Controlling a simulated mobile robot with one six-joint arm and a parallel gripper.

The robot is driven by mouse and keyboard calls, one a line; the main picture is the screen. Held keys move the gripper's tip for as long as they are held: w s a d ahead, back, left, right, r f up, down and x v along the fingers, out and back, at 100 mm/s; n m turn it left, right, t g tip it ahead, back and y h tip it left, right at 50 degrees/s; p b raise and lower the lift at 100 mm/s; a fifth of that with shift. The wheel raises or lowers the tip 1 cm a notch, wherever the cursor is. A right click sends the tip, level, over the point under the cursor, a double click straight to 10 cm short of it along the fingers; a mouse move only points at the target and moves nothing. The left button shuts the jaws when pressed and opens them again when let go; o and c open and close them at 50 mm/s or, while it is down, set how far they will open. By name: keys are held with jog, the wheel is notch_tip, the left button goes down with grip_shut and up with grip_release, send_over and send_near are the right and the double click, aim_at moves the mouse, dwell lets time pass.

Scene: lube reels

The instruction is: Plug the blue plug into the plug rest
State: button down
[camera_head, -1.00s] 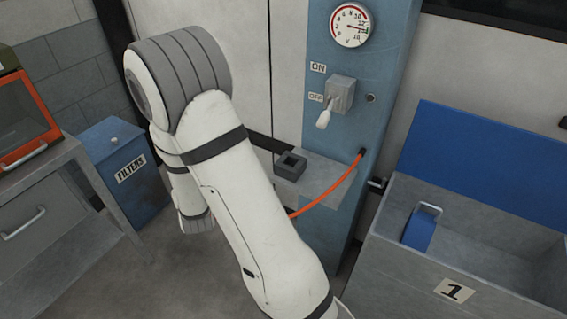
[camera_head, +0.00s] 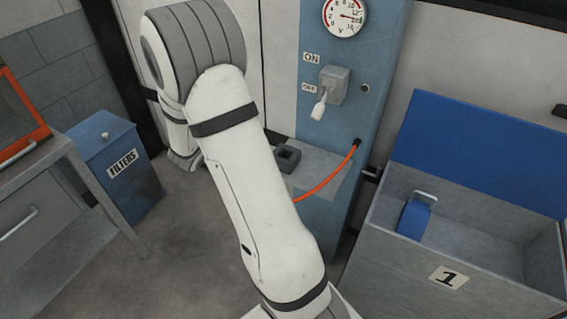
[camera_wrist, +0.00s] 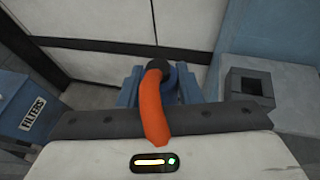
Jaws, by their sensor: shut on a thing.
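The blue plug (camera_wrist: 172,75) is in my gripper (camera_wrist: 160,88) in the wrist view. A black collar and an orange cable (camera_wrist: 153,105) come off it toward the camera, hiding part of the plug. The gripper is shut on the plug. The plug rest is a dark square block with a square opening; it sits on a grey ledge to the right of the gripper in the wrist view (camera_wrist: 249,85), apart from the plug. In the head view the plug rest (camera_head: 288,157) shows just right of my arm, which hides the gripper and plug.
The orange cable runs to a blue column (camera_head: 345,110) with a gauge and an ON/OFF lever (camera_head: 319,106). A blue FILTERS bin (camera_head: 122,165) stands left. A grey bin (camera_head: 480,220) marked 1, with a blue lid, stands right. Floor is clear between FILTERS bin and ledge.

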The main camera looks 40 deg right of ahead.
jog(key=s+d+r+m+g+h+p, duration=0.1)
jog(key=s+d+r+m+g, duration=0.1)
jog(key=s+d+m+g, duration=0.45)
jog(key=s+d+r+m+g+h+p, duration=0.1)
jog(key=s+d+r+m+g, duration=0.15)
jog(key=d+m+g, duration=0.55)
notch_tip(320, 180, down, 10)
jog(key=d+n+t+p, duration=0.1)
jog(key=n, duration=0.1)
jog(key=shift+s+f, duration=0.15)
jog(key=shift+s, duration=0.15)
jog(key=c, duration=1.1)
grip_release()
jog(key=shift+d, duration=0.1)
jog(key=shift+o, duration=0.3)
